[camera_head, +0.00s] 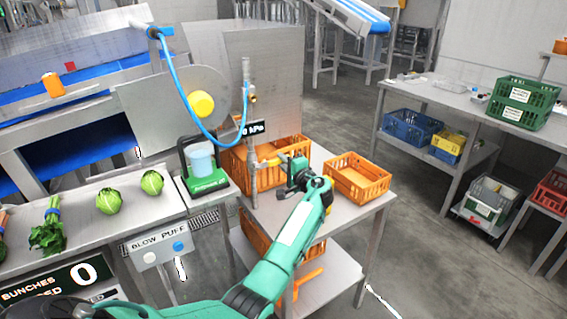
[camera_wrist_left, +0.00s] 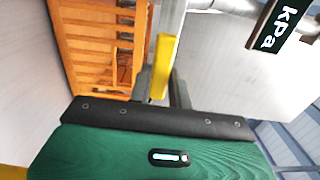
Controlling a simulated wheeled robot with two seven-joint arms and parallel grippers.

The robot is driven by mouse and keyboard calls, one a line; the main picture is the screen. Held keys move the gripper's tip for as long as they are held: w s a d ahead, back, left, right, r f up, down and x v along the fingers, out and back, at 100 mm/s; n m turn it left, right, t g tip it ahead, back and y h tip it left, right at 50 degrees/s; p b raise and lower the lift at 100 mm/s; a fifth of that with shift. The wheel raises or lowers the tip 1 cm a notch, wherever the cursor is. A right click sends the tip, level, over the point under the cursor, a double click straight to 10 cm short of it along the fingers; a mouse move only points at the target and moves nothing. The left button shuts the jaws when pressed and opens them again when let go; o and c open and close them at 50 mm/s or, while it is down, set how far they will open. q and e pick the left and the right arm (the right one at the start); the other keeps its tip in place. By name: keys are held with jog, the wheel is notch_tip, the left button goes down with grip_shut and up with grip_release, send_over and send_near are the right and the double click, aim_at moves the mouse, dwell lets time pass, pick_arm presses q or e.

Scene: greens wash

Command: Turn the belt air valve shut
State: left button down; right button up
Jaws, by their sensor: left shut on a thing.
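The belt air valve's yellow handle (camera_head: 270,162) is on the grey vertical pipe (camera_head: 246,90) beside the steel table. In the left wrist view the handle (camera_wrist_left: 163,65) stands lengthwise between my fingers, with the pipe (camera_wrist_left: 170,20) behind it. My left gripper (camera_head: 278,165) reaches in from the right of the pipe and is shut on the handle. The fingertips are partly hidden in the head view. A black kPa display (camera_head: 252,128) sits on the pipe above the handle, and a blue hose (camera_head: 175,85) loops near the pipe's upper part. My right gripper is not in view.
Orange crates stand close behind the pipe (camera_head: 265,178) and right of my wrist (camera_head: 358,178). A green-framed stand with a clear jar (camera_head: 203,165) is left of the pipe. Cabbages (camera_head: 151,182) lie on the left counter. Open floor (camera_head: 440,250) lies to the right.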

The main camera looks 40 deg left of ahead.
pick_arm(q)
jog(key=shift+f, duration=0.1)
jog(key=c, duration=1.3)
grip_release()
jog(key=shift+d, duration=0.1)
jog(key=b+v, duration=0.2)
jog(key=v, duration=1.1)
jog(key=shift+s+d, duration=0.1)
jog(key=shift+d, duration=0.2)
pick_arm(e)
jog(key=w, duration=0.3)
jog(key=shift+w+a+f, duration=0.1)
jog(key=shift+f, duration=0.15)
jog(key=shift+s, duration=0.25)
pick_arm(q)
jog(key=shift+f, duration=0.1)
